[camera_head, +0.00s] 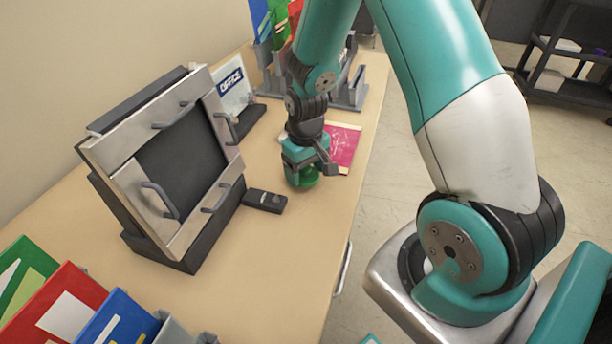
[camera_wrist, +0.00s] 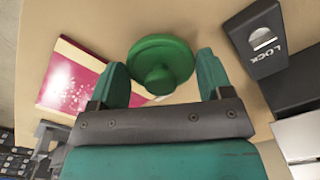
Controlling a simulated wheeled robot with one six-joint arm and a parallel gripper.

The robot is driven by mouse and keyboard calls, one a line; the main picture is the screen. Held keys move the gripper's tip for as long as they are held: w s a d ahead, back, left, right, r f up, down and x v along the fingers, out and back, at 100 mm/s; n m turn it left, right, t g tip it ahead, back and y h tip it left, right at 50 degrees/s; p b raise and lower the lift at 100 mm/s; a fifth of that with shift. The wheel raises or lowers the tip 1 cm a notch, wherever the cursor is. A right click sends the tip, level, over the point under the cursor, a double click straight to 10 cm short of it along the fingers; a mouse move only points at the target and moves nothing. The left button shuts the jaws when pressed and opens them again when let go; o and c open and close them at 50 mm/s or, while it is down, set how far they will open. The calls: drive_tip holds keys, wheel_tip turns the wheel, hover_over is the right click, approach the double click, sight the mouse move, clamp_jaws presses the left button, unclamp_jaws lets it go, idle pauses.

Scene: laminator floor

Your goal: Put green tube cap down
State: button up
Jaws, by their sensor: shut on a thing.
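The green tube cap (camera_wrist: 160,50) is a round disc with a smaller round knob, seen between my fingers in the wrist view. My gripper (camera_wrist: 163,76) is shut on it, with one finger at each side of the disc. In the head view my gripper (camera_head: 304,172) points down over the wooden table (camera_head: 270,255), and the cap (camera_head: 310,181) shows just below it, partly hidden by the fingers. The cap is close to the table top; I cannot tell whether it touches.
A pink-and-white booklet (camera_head: 343,147) lies right behind my gripper. A black lock box (camera_head: 265,201) lies to the left, beside a metal-framed panel unit (camera_head: 180,160). Coloured folders (camera_head: 75,305) stand at front left. Table in front of the gripper is clear.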

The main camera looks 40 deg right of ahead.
drive_tip(key=shift+f, duration=1.15)
drive_tip(key=shift+f, duration=0.1)
drive_tip(key=o, duration=0.9)
